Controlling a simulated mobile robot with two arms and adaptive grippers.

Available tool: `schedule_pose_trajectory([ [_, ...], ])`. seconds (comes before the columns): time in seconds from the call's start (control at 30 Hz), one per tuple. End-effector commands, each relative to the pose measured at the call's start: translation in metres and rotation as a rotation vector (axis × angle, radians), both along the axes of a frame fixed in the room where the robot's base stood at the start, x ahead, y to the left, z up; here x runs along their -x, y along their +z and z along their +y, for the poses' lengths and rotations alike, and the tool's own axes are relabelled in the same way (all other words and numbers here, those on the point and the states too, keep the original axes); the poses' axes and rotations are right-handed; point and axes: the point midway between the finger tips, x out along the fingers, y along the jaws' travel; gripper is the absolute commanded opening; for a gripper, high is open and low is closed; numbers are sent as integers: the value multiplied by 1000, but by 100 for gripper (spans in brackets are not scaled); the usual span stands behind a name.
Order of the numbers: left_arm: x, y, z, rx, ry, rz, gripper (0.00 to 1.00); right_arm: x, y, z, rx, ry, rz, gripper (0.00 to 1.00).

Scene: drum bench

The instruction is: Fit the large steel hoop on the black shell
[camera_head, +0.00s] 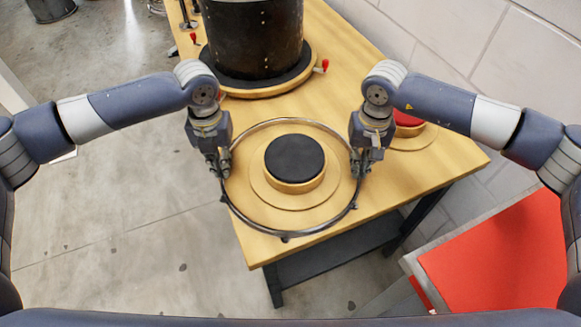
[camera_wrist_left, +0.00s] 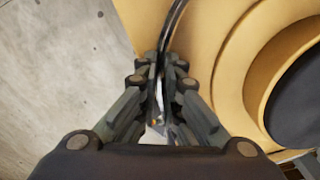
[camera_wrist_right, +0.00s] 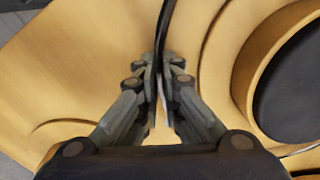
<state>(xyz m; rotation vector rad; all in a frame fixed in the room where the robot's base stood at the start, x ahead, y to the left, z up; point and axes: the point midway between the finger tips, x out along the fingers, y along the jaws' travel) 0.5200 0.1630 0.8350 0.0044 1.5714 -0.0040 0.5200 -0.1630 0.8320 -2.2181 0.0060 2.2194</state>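The large steel hoop (camera_head: 285,236) is a thin ring around a round wooden stand with a dark pad (camera_head: 294,158), near the bench's front end. My left gripper (camera_head: 222,172) is shut on the hoop's left side; the hoop's rim also shows between its fingers in the left wrist view (camera_wrist_left: 175,22). My right gripper (camera_head: 360,172) is shut on the hoop's right side, and the rim runs between its fingers in the right wrist view (camera_wrist_right: 166,22). I cannot tell whether the hoop touches the bench. The black shell (camera_head: 254,38) stands upright behind the hoop, its top out of view.
The shell stands on a dark mat on a round wooden base (camera_head: 262,92) with red-knobbed clamps (camera_head: 321,67) at its sides. A red-topped round stand (camera_head: 408,120) is partly behind my right arm. A red panel (camera_head: 500,258) lies at the lower right. A wall runs along the right.

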Motion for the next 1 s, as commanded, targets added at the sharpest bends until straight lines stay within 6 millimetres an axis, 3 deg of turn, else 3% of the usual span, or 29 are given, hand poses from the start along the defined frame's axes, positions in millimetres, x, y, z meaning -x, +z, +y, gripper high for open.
schedule_pose_trajectory([
  [0.43, 0, 7, 0, 1, 0, -1, 0, -1, 7, 0, -1, 0, -1, 0],
  [1.0, 0, 51, 0, 1, 0, 0, 0, 0, 51, 0, -1, 0, -1, 0],
])
